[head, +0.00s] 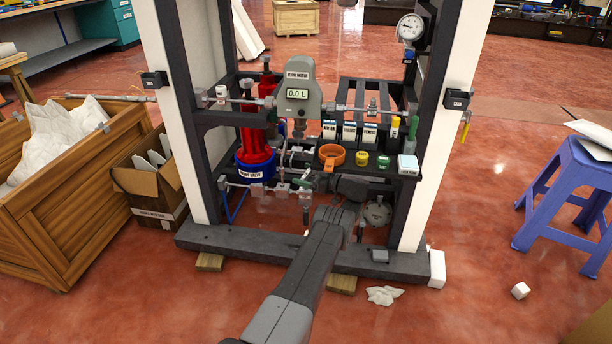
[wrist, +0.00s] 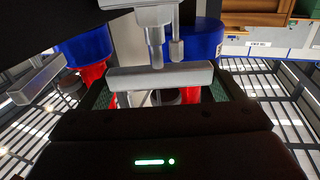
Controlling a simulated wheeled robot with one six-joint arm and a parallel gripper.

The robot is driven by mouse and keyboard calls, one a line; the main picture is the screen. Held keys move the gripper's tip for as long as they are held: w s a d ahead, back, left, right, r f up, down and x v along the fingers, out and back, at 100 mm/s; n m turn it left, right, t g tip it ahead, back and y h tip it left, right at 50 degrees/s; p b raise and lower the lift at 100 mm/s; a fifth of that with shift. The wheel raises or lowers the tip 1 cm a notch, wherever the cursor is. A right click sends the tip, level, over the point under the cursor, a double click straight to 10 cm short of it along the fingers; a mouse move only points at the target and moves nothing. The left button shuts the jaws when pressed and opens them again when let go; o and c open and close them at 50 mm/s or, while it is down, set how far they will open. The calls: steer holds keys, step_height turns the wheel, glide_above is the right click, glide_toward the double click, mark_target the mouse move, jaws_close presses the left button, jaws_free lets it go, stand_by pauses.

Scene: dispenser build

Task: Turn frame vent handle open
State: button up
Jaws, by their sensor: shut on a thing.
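The vent handle (wrist: 160,77) is a grey metal T-shaped bar on a stem, close in front of my gripper in the wrist view. My gripper (wrist: 165,97) has its green-padded fingers closed on the two ends of the bar. In the head view my gripper (head: 304,182) reaches in low inside the dark frame, among the pipes under the shelf. The handle is too small and crowded to make out there.
The flow meter (head: 298,90) reads 0.0 L above. A red and blue valve (head: 255,160) stands left of my gripper. A shelf (head: 385,168) with an orange ring (head: 331,152) lies just above right. Dark frame posts (head: 178,100) flank the space.

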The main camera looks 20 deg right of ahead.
stand_by(0.5)
steer(key=o, duration=0.8)
steer(key=v, duration=0.7)
steer(key=shift+d, duration=0.15)
steer(key=shift+s, duration=0.15)
